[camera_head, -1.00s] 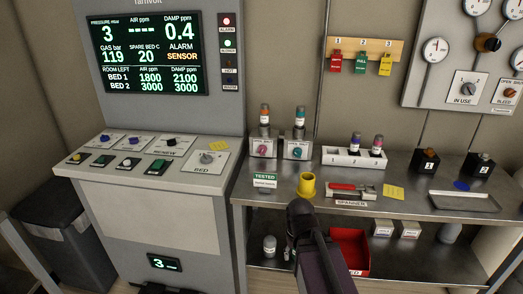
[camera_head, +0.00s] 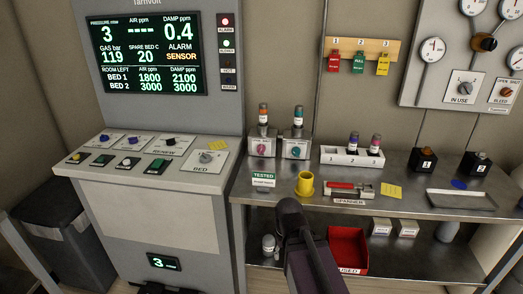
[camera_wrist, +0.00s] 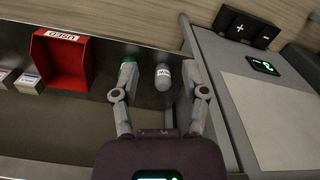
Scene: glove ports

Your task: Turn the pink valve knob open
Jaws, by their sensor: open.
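The pink valve knob (camera_head: 261,149) is on the front of a small grey box at the left back of the steel bench, in the head view. An orange-banded bottle (camera_head: 263,115) stands on that box. A similar box with a teal knob (camera_head: 295,151) is just to its right. My gripper (camera_wrist: 160,70) is open in the wrist view, its jaws framing the lower shelf area with a white bottle (camera_wrist: 162,77). It is away from the pink knob, which the wrist view does not show. In the head view my dark arm hides the gripper.
A yellow cup (camera_head: 304,184) and a red-handled spanner (camera_head: 345,187) lie on the bench before the valves. A white bottle rack (camera_head: 352,157) is to the right. A red bin (camera_head: 348,248) is on the lower shelf. The control console (camera_head: 150,185) borders the bench on the left.

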